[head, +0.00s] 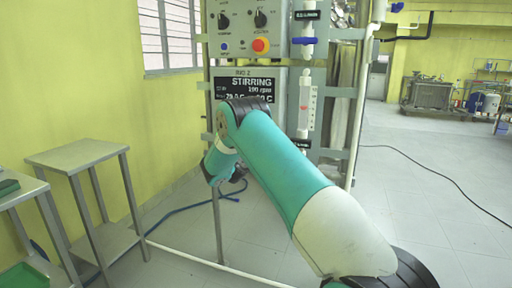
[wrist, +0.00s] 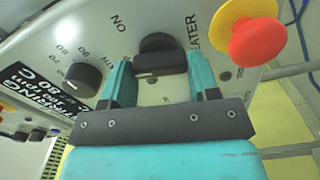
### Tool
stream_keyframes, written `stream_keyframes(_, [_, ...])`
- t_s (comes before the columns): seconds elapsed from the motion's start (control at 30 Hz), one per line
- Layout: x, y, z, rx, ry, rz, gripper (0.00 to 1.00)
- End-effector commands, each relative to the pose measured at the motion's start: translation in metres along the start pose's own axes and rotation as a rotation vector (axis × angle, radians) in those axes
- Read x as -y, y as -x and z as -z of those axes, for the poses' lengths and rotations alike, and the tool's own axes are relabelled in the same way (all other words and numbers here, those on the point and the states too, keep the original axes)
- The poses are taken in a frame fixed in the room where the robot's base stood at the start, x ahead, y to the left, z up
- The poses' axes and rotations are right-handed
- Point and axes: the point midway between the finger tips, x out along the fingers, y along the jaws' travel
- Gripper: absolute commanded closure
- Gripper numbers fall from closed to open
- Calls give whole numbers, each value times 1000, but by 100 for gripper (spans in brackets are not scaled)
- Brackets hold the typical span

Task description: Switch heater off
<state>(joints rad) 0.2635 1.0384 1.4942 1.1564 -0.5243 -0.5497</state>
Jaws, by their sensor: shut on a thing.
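The black heater switch knob (wrist: 158,57) is in the upper middle of the wrist view, on a light grey panel with partly visible lettering ending in "EATER" and an "ON" mark. My gripper (wrist: 161,72) has one teal finger on each side of the knob and is shut on it. The knob's front bar lies crosswise between the fingers. Its exact setting is hard to tell. In the head view my arm covers the middle, and the gripper cannot be made out.
A red button on a yellow collar (wrist: 257,38) is close to the right finger. A scaled dial (wrist: 83,79) and a black display (wrist: 38,92) are to the left. In the head view, glass pipework (head: 306,105) stands beside the display, and a metal table (head: 78,152) is at left.

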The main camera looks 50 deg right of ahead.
Motion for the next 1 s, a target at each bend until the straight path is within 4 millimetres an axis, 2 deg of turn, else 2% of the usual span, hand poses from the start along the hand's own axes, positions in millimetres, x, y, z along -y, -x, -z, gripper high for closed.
stream_keyframes(0.4, [1,1,0,0,171,2,68])
stream_keyframes(0.9, [2,1,0,-1,191,2,68])
stream_keyframes(0.93, [2,1,0,-1,191,2,42])
stream_keyframes(1.0, [2,1,0,-1,191,2,26])
